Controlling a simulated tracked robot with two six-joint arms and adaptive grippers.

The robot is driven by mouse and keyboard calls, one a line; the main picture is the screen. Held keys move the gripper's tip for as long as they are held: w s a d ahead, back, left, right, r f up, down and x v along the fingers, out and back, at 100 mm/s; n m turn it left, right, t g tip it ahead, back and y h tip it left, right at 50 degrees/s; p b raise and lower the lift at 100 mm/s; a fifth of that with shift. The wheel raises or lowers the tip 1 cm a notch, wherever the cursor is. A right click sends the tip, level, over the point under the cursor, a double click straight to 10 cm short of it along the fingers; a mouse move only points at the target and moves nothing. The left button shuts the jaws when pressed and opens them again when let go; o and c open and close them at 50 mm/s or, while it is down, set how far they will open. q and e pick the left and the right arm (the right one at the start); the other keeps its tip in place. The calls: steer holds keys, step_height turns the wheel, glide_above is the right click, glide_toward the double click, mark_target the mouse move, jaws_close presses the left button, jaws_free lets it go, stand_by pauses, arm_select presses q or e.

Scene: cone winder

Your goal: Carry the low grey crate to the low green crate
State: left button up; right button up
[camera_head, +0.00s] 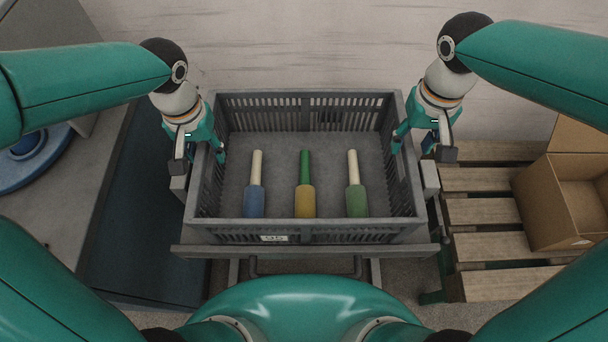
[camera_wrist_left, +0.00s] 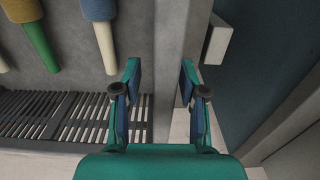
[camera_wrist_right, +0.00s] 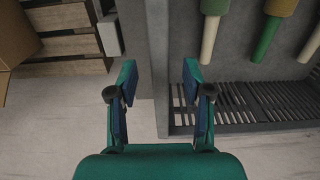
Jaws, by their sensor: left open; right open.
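The low grey crate (camera_head: 328,170) sits upright in front of me, with slatted walls and a small label on its near side. It holds three bobbin-like pieces: a blue one (camera_head: 254,200), a yellow one (camera_head: 305,201) and a green one (camera_head: 357,201). My left gripper (camera_head: 200,156) is open, its fingers on either side of the crate's left wall, which also shows in the left wrist view (camera_wrist_left: 165,60). My right gripper (camera_head: 421,150) is open over the right wall, seen between its fingers in the right wrist view (camera_wrist_right: 158,60). I see no low green crate.
The crate rests on a grey stand (camera_head: 305,250) close to my body. A wooden pallet (camera_head: 485,212) with an open cardboard box (camera_head: 560,200) is at the right. A dark blue surface (camera_head: 140,220) and a grey machine panel (camera_head: 55,185) are at the left.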

arm_select(q)
steer(key=shift+f, duration=1.45)
arm_select(e)
steer(key=shift+f, duration=1.45)
arm_select(q)
steer(key=c, duration=0.7)
arm_select(e)
steer(key=c, duration=0.7)
arm_select(q)
jaws_close()
arm_select(e)
jaws_close()
steer(key=shift+r, duration=0.1)
